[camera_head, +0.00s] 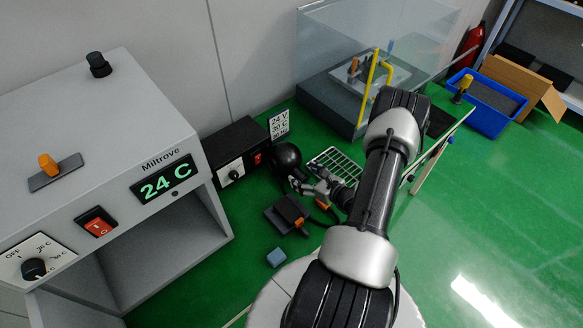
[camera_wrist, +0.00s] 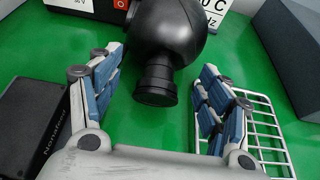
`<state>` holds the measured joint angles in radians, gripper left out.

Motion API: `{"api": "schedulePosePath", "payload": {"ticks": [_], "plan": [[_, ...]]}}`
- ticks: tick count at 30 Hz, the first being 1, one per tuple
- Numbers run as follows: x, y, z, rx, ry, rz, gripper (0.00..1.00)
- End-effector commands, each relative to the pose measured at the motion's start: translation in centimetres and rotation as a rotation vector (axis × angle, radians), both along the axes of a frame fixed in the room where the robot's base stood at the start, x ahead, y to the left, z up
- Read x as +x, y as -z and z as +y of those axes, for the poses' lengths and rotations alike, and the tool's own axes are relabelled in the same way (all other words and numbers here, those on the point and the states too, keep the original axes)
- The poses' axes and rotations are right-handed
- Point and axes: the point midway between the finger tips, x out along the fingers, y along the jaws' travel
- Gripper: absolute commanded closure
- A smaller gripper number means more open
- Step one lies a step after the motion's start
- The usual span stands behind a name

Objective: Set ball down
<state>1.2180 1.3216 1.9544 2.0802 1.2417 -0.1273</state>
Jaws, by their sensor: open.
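The black ball (camera_head: 286,157) rests on the green surface in front of a black control box. In the wrist view the glossy ball (camera_wrist: 168,32) has a short dark neck ending in a wider round foot, pointing toward me. My gripper (camera_head: 308,180) is open just to the lower right of the ball. In the wrist view its blue-padded fingers (camera_wrist: 158,68) stand wide apart, one on each side of the neck, with visible gaps. The ball's top is cut off in the wrist view.
A wire rack (camera_head: 336,163) lies close to my gripper's right finger. A black box (camera_wrist: 38,122) is close on the left. The control box (camera_head: 238,150) and label card (camera_head: 279,124) stand behind. A blue cube (camera_head: 276,257) lies nearer; open green floor (camera_head: 500,215) spreads right.

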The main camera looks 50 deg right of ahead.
Motion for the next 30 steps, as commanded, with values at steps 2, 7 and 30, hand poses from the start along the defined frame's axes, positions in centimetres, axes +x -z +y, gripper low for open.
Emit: {"api": "schedulePosePath", "payload": {"ticks": [2,7,30], "plan": [[1.0,1.3,-0.3,-0.001,-0.003,0.0,0.29],[2.7,1.9,-0.5,0.0,-0.002,0.001,0.29],[2.9,1.8,-0.6,0.0,-0.001,0.001,0.63]]}}
